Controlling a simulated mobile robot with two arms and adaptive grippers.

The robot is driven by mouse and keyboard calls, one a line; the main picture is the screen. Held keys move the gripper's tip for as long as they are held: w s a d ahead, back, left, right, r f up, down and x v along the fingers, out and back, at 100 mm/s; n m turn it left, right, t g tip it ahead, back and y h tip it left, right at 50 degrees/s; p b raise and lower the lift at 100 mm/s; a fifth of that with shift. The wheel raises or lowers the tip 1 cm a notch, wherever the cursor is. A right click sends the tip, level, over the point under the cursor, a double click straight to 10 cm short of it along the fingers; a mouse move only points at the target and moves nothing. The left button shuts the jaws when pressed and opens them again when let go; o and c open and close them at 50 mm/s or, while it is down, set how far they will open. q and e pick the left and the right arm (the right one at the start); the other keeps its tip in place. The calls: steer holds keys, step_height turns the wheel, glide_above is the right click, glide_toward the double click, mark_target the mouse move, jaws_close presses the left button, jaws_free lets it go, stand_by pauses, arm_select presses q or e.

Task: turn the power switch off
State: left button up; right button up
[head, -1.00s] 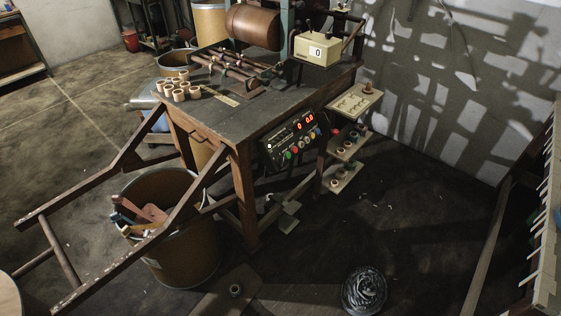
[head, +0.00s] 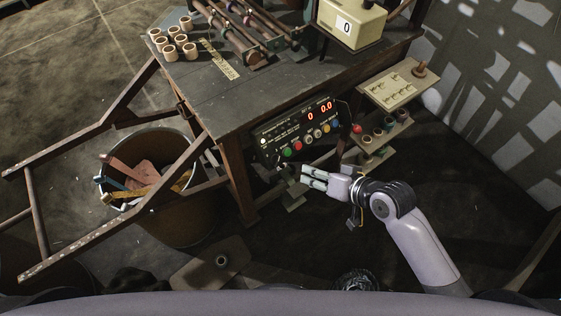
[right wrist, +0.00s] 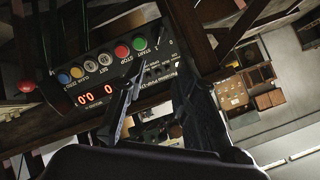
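The black control panel (head: 297,128) is mounted under the table's front edge, with a row of coloured buttons and lit red digits 0 and 0.0. In the right wrist view the panel (right wrist: 105,72) appears upside down, with the green START and red STOP buttons readable. My right gripper (head: 303,178) is below the panel's lower left part in the head view, empty. Its two fingers (right wrist: 155,92) are apart in the wrist view. My left gripper is out of view.
The wooden table (head: 220,100) carries winding rollers and several small rings. A tiered side shelf (head: 390,90) stands right of the panel. A red knob (head: 357,128) projects beside the panel.

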mark_target(278, 163)
steer(key=b+x, duration=0.1)
steer(key=x, duration=1.5)
steer(key=shift+w+a+f, duration=0.2)
steer(key=shift+a, duration=0.1)
steer(key=shift+c, duration=0.5)
jaws_close()
